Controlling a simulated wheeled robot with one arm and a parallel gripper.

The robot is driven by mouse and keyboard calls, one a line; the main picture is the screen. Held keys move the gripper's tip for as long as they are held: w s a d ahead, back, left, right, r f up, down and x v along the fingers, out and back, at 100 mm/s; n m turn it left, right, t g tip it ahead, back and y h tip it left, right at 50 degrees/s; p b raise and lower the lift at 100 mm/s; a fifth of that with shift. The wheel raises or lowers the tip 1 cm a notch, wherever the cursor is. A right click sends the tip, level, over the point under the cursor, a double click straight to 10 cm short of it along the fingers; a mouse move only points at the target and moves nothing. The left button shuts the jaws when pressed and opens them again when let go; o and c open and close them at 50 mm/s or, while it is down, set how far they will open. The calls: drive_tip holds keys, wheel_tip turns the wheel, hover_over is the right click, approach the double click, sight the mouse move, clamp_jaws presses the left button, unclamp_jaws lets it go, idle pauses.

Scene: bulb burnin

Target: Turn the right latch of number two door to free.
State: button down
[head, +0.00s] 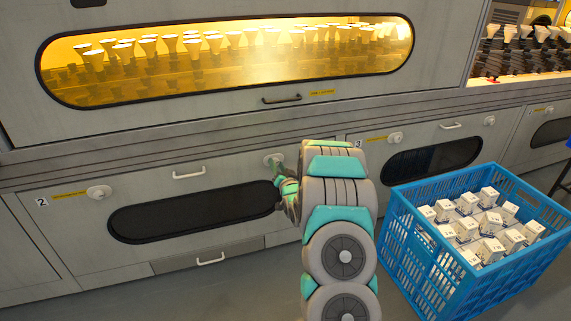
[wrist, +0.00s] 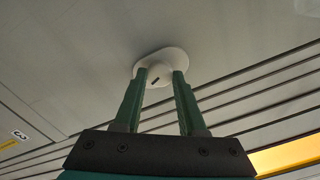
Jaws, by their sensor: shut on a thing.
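The number two door (head: 150,190) is the lower left panel, marked with a 2, with a white bar handle and a dark oval window. Its right latch (head: 274,160) is a pale round knob at the door's upper right, partly hidden by my gripper (head: 281,175). In the wrist view the latch (wrist: 160,68) is a white knob on an oval plate with a short dark mark. My gripper (wrist: 159,77) has its two green fingers on either side of the knob, shut on it. The left latch (head: 99,192) of the same door is a similar white knob.
A blue crate (head: 405,238) of small white boxes stands on the floor to the right, close to my arm. Above is a lit oven window (head: 230,60) with rows of bulbs. The number three door (head: 400,150) is to the right. The floor at front left is clear.

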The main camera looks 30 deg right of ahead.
drive_tip(key=shift+m+b, duration=0.55)
drive_tip(key=shift+m, duration=1.35)
drive_tip(key=shift+c, duration=2.4)
unclamp_jaws()
drive_tip(key=shift+s, duration=0.1)
drive_tip(key=b+v, duration=0.1)
drive_tip(key=v, duration=0.6)
drive_tip(key=shift+s, duration=0.3)
drive_tip(key=shift+a, duration=0.1)
